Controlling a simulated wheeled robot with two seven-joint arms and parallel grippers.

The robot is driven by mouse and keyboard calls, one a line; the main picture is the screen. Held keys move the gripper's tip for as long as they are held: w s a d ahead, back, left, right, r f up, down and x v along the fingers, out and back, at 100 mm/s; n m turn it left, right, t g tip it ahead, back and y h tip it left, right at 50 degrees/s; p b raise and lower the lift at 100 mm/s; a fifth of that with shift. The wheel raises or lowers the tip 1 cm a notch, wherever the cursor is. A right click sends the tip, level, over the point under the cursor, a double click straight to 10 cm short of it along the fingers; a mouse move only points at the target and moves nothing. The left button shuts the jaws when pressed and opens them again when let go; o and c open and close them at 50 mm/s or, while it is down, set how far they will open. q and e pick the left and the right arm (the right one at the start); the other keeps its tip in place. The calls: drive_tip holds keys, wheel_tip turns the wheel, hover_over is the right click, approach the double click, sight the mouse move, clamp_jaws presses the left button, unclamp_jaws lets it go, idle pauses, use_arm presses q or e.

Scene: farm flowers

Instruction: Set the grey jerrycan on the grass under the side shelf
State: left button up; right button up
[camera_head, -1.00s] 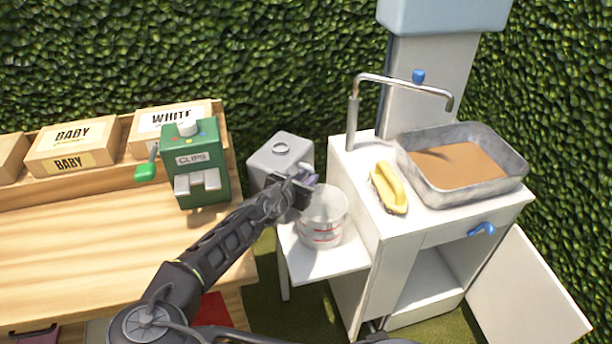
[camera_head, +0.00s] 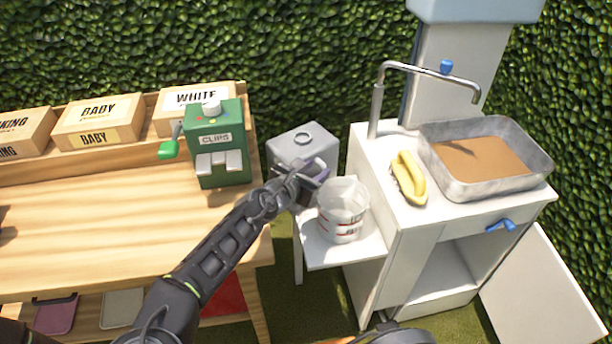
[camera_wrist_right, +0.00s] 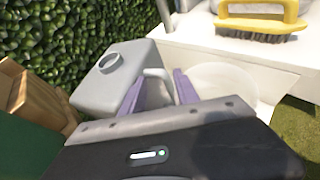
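The grey jerrycan (camera_head: 301,139) stands upright at the back of the white side shelf (camera_head: 342,254), beside the sink cabinet; its round cap faces up. It also fills the upper left of the right wrist view (camera_wrist_right: 101,79). My right gripper (camera_head: 310,181) reaches in from the front left, at the jerrycan's near side. In the right wrist view its purple fingers (camera_wrist_right: 159,88) are apart, with the jerrycan's pale handle (camera_wrist_right: 154,74) between them. I cannot tell whether they touch it. My left gripper is not in view. Green grass (camera_head: 318,308) shows below the shelf.
A clear measuring jug (camera_head: 342,211) stands on the shelf close right of my right gripper. The white cabinet carries a yellow brush (camera_head: 408,178) and a soil tray (camera_head: 487,160). A green clips dispenser (camera_head: 220,145) stands on the wooden table (camera_head: 100,235) at left.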

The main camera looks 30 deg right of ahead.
drive_tip(key=v, duration=0.5)
drive_tip(key=shift+o, duration=0.9)
drive_tip(key=shift+f, duration=0.1)
